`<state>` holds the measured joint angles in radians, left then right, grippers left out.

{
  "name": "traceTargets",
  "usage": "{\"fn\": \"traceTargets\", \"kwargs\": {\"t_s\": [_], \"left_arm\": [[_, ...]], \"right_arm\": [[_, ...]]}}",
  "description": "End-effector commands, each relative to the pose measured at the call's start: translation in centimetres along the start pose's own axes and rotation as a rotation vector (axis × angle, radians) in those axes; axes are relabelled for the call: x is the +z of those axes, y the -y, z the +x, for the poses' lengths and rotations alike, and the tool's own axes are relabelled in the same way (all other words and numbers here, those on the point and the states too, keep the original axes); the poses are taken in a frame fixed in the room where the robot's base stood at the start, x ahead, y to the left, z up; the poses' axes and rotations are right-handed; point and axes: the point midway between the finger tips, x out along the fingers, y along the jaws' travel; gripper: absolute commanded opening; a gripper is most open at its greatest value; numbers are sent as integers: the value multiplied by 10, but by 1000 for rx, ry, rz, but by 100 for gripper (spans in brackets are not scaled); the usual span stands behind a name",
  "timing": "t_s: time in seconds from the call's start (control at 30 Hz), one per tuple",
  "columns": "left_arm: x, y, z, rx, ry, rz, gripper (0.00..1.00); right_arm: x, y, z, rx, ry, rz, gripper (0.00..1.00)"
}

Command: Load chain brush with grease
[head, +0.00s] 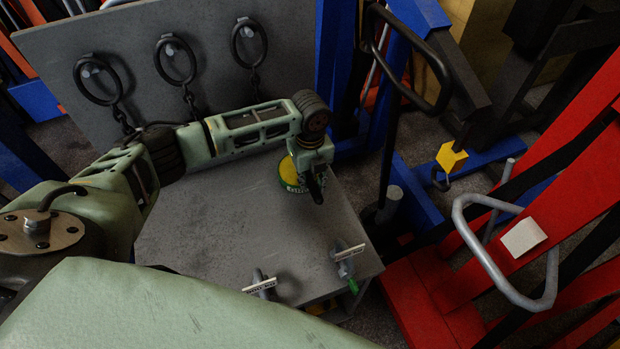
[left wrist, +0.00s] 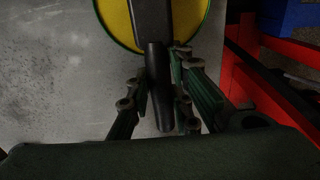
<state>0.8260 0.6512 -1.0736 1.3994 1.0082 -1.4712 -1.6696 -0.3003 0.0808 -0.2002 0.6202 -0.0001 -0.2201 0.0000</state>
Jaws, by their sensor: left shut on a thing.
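My left gripper (head: 313,165) is over the right part of the grey table, at the tin. It also shows in the left wrist view (left wrist: 160,85), shut on the black handle of the brush (left wrist: 158,100). The grease tin (head: 287,172) is round, with a green rim and yellow inside, and stands on the table. In the left wrist view the tin (left wrist: 115,22) is at the top, and the dark upper part of the brush overlaps its yellow area. The brush's bristle end is hidden, so I cannot tell whether it touches the grease. My right gripper is not in view.
The grey table (head: 210,225) is mostly bare. Two tagged shackles (head: 262,285) (head: 348,252) are at its front edge. A grey board (head: 135,55) with three hanging rings and chains stands behind. Red and blue jacks and a black handle (head: 405,80) crowd the right.

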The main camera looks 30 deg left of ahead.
Motion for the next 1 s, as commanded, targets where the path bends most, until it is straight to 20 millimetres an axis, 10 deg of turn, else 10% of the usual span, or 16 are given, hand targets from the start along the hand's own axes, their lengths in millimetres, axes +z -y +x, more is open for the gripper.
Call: {"fn": "traceTargets", "kwargs": {"t_s": [1.0], "left_arm": [[1,0,-60,-2,2,-1,0]], "right_arm": [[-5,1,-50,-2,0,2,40]]}}
